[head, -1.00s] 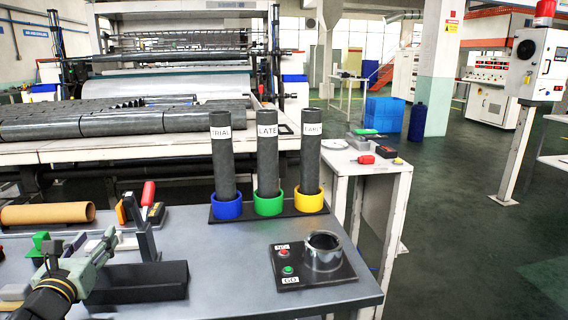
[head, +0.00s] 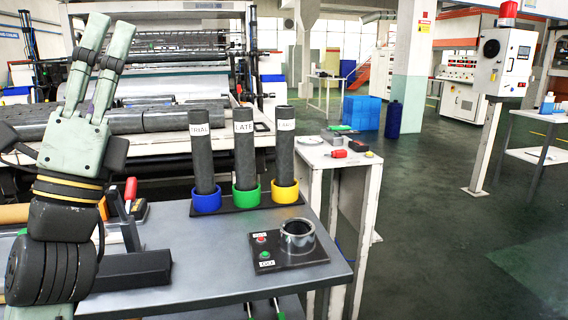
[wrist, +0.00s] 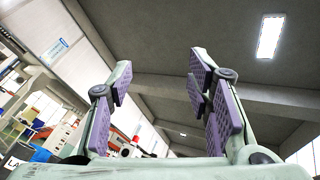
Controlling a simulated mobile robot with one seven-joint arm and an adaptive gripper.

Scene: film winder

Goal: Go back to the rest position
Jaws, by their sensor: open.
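My gripper (head: 106,62) is raised at the left of the head view, above the table, with its fingers pointing up. The fingers are apart and nothing is between them. In the wrist view my gripper (wrist: 160,85) shows its two purple-padded fingers spread wide against the ceiling. It touches no object that I can see. My arm hides part of the table's left side.
Three dark rolls labelled TRIAL (head: 202,150), LATE (head: 245,150) and a partly legible third (head: 285,150) stand upright in blue, green and yellow cups. A button panel with a metal ring (head: 297,236) sits at the table's (head: 215,285) front right. A black block (head: 132,271) lies left.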

